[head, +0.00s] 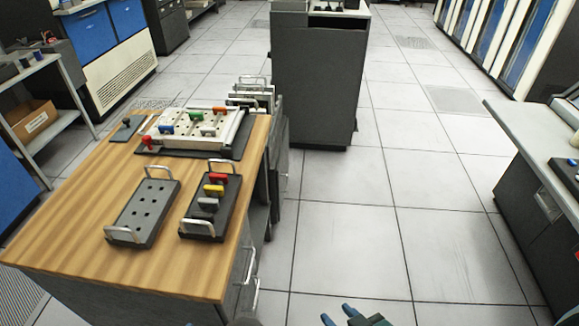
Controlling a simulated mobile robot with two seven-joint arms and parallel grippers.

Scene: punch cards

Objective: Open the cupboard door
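A dark grey cupboard (110,296) with a wooden top (85,225) stands at the left in the head view. Metal bar handles (251,268) show on its right side, seen steeply from above. The door faces there are mostly hidden by the angle, and I cannot tell whether a door is ajar. My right gripper (338,315) is at the bottom edge, over the floor and right of the handles, apart from them. Its blue fingertips look spread with nothing between them. My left gripper is not in view.
On the wooden top are two dark trays, one with empty holes (148,208) and one with coloured plugs (214,193), and a white plugboard (195,128). A dark cabinet (313,90) stands behind. A desk (530,150) with a handled front is right. The tiled floor between is clear.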

